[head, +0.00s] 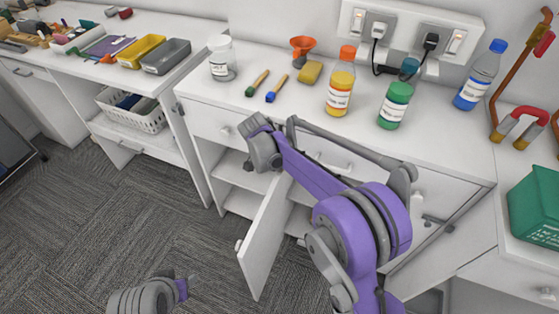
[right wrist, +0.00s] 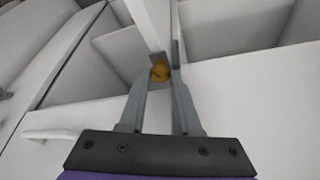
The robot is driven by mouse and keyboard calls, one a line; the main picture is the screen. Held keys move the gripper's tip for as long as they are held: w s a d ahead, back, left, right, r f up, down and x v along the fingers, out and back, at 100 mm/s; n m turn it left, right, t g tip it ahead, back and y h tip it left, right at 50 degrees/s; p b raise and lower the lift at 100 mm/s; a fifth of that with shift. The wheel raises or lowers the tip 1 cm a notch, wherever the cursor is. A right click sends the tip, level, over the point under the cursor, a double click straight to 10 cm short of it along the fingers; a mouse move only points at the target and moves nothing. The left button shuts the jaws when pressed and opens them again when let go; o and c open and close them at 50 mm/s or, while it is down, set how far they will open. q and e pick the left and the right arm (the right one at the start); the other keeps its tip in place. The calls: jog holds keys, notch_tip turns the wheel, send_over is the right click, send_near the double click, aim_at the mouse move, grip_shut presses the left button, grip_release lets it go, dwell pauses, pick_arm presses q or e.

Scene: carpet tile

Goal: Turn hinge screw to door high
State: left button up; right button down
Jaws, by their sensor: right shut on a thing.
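The hinge screw (right wrist: 160,73) shows in the right wrist view as a small gold-orange round piece beside a white panel edge. My right gripper (right wrist: 158,78) is shut on it, with a grey finger on each side. In the head view my right arm reaches to the upper part of the cabinet, and its fingertips and the screw are hidden. The cabinet door (head: 265,240) stands swung open below, with a small round knob.
A green basket (head: 535,205) stands at the right. The carpet (head: 110,215) at the left is clear.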

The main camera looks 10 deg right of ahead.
jog(key=shift+m, duration=0.3)
dwell(0.4)
jog(key=c, duration=0.6)
grip_release()
jog(key=shift+r, duration=0.1)
jog(key=p+v, duration=0.1)
jog(key=v, duration=0.9)
jog(key=shift+a+r, duration=0.2)
jog(key=shift+r, duration=0.1)
